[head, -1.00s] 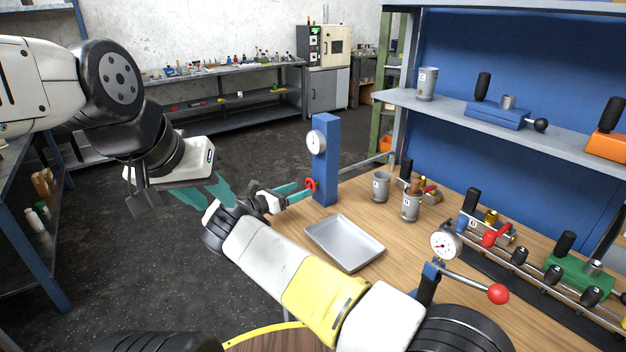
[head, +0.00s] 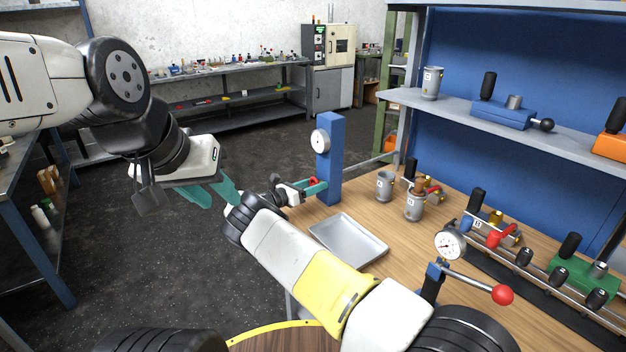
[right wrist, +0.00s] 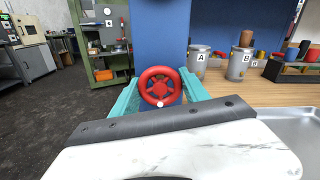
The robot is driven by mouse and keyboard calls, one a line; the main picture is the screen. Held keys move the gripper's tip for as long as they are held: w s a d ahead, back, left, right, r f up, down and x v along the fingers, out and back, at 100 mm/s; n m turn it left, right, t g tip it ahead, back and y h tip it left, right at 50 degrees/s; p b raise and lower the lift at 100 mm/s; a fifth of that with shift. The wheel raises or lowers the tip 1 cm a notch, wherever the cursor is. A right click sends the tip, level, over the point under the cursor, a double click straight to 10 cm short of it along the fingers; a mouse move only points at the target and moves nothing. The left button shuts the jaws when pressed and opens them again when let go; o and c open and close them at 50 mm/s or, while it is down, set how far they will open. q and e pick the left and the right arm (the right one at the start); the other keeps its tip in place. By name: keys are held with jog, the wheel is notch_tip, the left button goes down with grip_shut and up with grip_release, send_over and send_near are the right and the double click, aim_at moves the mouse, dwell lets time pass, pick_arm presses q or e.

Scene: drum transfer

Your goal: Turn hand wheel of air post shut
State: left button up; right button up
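The air post is a blue upright column (head: 330,165) with a white round gauge (head: 320,141) near its top, at the far left of the bench. Its red hand wheel is mostly hidden by my fingers in the head view and shows whole in the right wrist view (right wrist: 160,87), with a pale dot at its lower rim. My right gripper (right wrist: 160,84) is open, with one teal finger on each side of the wheel; I cannot tell whether they touch the rim. My left gripper (head: 218,190) is open and empty over the floor, left of the post.
A silver tray (head: 348,240) lies on the wooden bench beside my right forearm. Grey cups marked A (head: 385,186) and B (head: 414,206) stand right of the post. A dial gauge (head: 449,244) and a red-knobbed lever (head: 502,295) stand nearer. Open floor lies left.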

jog(key=shift+m, duration=0.3)
jog(key=shift+c, duration=0.4)
jog(key=m, duration=0.2)
jog(key=shift+m, duration=2.1)
jog(key=o, duration=1.4)
jog(key=shift+c, duration=0.2)
jog(key=shift+s+a, duration=0.1)
jog(key=shift+a, duration=0.05)
jog(key=v, duration=0.7)
jog(key=shift+s+a, duration=0.15)
jog(key=shift+a, duration=0.1)
